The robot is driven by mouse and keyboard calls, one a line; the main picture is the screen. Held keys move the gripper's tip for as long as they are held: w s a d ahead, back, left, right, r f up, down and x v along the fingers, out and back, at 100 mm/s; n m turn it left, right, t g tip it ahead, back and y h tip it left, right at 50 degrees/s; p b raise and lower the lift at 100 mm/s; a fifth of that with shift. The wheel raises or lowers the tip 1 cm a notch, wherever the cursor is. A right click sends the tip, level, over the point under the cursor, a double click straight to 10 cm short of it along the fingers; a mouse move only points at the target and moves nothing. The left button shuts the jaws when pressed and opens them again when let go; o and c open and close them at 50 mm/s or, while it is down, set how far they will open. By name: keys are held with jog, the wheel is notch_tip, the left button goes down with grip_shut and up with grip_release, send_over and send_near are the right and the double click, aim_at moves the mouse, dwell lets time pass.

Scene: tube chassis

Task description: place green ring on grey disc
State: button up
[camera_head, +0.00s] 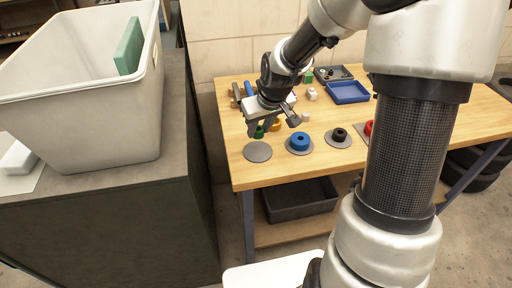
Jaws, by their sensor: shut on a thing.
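The green ring (259,132) shows just under my gripper (266,128), above the wooden table. My gripper is shut on the green ring, and its fingers partly hide it. The grey disc (257,152) lies flat and bare near the table's front left corner. The ring is behind the disc in the picture, a little above it and apart from it.
A blue ring (299,142) and a black ring (339,135) sit on grey discs to the right. A red ring (368,128) is partly hidden by my arm. A blue tray (347,93) stands at the back.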

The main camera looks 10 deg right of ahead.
notch_tip(320, 180, down, 6)
jog(key=shift+f+b, duration=0.25)
jog(key=shift+b, duration=0.3)
jog(key=shift+f, duration=0.1)
jog(key=o, duration=1)
jog(key=shift+o, duration=0.2)
jog(key=shift+r, duration=0.35)
jog(key=p+v, duration=0.3)
jog(key=v, duration=0.8)
jog(key=shift+s+r, duration=0.2)
jog(key=shift+s, duration=0.1)
